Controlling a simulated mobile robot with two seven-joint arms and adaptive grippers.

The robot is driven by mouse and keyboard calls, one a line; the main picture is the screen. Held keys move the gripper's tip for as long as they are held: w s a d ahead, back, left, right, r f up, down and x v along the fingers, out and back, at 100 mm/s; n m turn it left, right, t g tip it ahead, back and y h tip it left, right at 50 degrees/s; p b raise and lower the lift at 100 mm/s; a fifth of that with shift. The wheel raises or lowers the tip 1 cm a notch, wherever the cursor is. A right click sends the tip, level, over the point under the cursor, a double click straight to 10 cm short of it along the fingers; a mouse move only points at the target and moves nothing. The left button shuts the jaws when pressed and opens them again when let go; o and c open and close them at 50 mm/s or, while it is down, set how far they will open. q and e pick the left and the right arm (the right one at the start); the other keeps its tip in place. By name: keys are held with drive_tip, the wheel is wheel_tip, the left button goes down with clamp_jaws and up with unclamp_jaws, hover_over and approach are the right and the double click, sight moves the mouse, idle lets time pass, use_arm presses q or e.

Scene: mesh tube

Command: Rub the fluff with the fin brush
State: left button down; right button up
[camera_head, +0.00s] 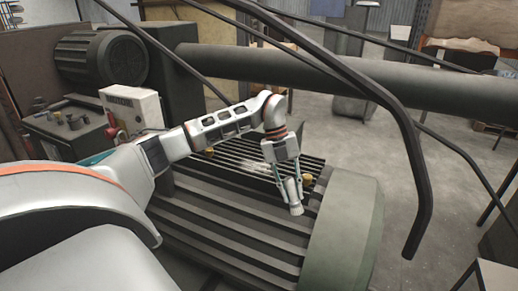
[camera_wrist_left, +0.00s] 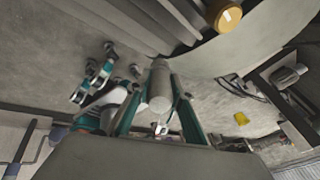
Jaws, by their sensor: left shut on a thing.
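My left gripper (camera_head: 291,187) is over the finned motor housing (camera_head: 225,222) near its rounded end. It is shut on the fin brush (camera_head: 296,209), a pale grey cylindrical brush pointing down at the fins. In the left wrist view the fin brush (camera_wrist_left: 160,88) sits between the teal fingers of the left gripper (camera_wrist_left: 157,78). Whether its tip touches the fins I cannot tell. The fluff (camera_head: 256,167) is a whitish patch on the thin fins, left of and behind the brush, apart from it. My right gripper is not in view.
Brass knobs stand on either side of the fluff, one (camera_head: 307,180) close to the left gripper. A dark bent bar (camera_head: 415,170) and a thick pipe (camera_head: 300,72) cross the space behind and right. A white control box (camera_head: 131,108) stands at the left.

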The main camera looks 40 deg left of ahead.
use_arm(q)
drive_tip(key=w+a+r+n+t+y, duration=0.1)
drive_tip(key=a+r+n+t+y, duration=0.25)
drive_tip(key=a+n, duration=0.55)
drive_tip(key=a+r+n+t+y, duration=0.3)
drive_tip(key=a+r+n, duration=0.2)
drive_tip(key=n, duration=0.8)
wheel_tip(320, 180, down, 6)
drive_tip(key=b, duration=0.3)
drive_tip(key=shift+a, duration=0.25)
drive_tip(key=shift+w+f+b, duration=0.1)
drive_tip(key=shift+f+b, duration=0.25)
drive_tip(key=shift+b, duration=0.1)
drive_tip(key=shift+f, duration=0.15)
drive_tip(key=shift+w, duration=0.1)
